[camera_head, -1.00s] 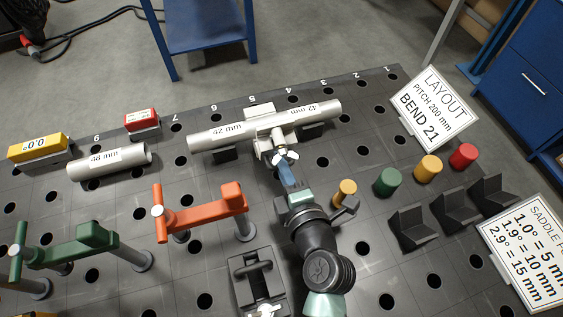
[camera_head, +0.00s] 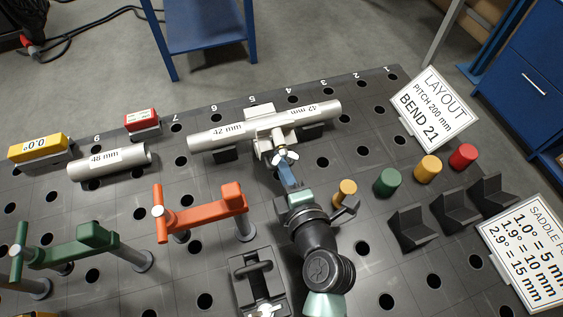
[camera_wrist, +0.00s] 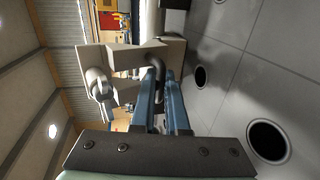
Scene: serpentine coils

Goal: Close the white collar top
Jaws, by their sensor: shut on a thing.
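The white collar (camera_head: 263,143) sits around the silver tube (camera_head: 215,135) marked 42 mm. A metal screw with a wing-shaped end (camera_head: 287,156) sticks out from it toward my gripper. My gripper (camera_head: 285,168) is at the collar's near side, its blue fingers pointing at it. In the wrist view, the collar's pale blocks (camera_wrist: 138,54) stand just ahead of the fingers, with a rounded metal knob (camera_wrist: 99,84) at left. My gripper (camera_wrist: 161,80) is shut on a dark bent bar (camera_wrist: 156,72) beside the collar. How far the collar top stands open cannot be told.
Black supports hold the tube above the dark, holed table (camera_head: 340,215). An orange clamp (camera_head: 205,212) and a green clamp (camera_head: 65,248) stand at left.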

